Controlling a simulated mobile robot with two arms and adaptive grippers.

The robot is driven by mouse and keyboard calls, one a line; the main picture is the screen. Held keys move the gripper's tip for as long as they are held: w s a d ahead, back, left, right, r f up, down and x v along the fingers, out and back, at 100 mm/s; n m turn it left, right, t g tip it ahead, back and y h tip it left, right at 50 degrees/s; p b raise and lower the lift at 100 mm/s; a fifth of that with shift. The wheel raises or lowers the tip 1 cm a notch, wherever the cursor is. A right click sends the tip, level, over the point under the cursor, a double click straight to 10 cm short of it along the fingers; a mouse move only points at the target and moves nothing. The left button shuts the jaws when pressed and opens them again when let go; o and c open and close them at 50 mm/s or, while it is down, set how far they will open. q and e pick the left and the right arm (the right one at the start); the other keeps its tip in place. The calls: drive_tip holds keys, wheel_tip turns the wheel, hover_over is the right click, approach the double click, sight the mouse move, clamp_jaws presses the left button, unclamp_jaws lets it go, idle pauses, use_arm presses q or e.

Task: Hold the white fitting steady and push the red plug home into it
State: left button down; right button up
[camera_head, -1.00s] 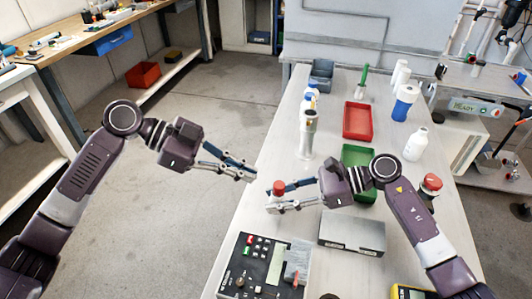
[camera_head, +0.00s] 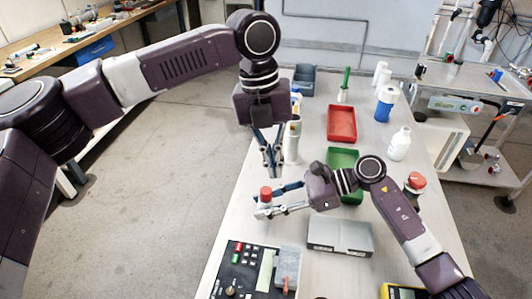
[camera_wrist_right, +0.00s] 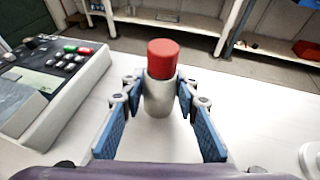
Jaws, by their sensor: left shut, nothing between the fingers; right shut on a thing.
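The white fitting (camera_head: 264,206) stands upright at the left edge of the bench, and the red plug (camera_head: 265,192) sits upright in its top. My right gripper (camera_head: 267,204) is shut around the fitting's sides, with the plug above its fingers. In the right wrist view the fitting (camera_wrist_right: 159,100) is between the blue-padded fingers and the red plug (camera_wrist_right: 163,58) rises from it. How deep the plug sits is hidden. My left gripper (camera_head: 274,173) points down, shut and empty, just above and slightly right of the plug, apparently apart from it. It does not show in the right wrist view.
A control box (camera_head: 240,268) is in front, with a grey metal box (camera_head: 340,236) to its right. Green (camera_head: 342,158) and red (camera_head: 341,122) trays, a white bottle (camera_head: 400,143) and a red-topped item (camera_head: 415,181) stand further back and right. Open floor lies left.

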sight(266, 190)
use_arm(q)
drive_tip(key=shift+m+t+y, duration=0.5)
drive_tip(key=shift+m+y, duration=0.2)
drive_tip(key=shift+y, duration=0.2)
drive_tip(key=shift+w+a+f, duration=0.25)
drive_tip(key=shift+a+f, duration=0.05)
drive_tip(key=shift+f, duration=0.55)
drive_tip(key=shift+w+a+f, duration=0.25)
drive_tip(key=shift+a+f, duration=0.05)
drive_tip(key=shift+f, duration=0.5)
drive_tip(key=shift+w+a+f, duration=0.25)
drive_tip(key=shift+a+f, duration=0.05)
drive_tip(key=shift+f, duration=0.55)
drive_tip(key=shift+f, duration=0.95)
drive_tip(key=shift+r, duration=0.1)
drive_tip(key=shift+r, duration=3.45)
use_arm(e)
drive_tip(key=o, duration=1.2)
drive_tip(key=shift+o, duration=0.2)
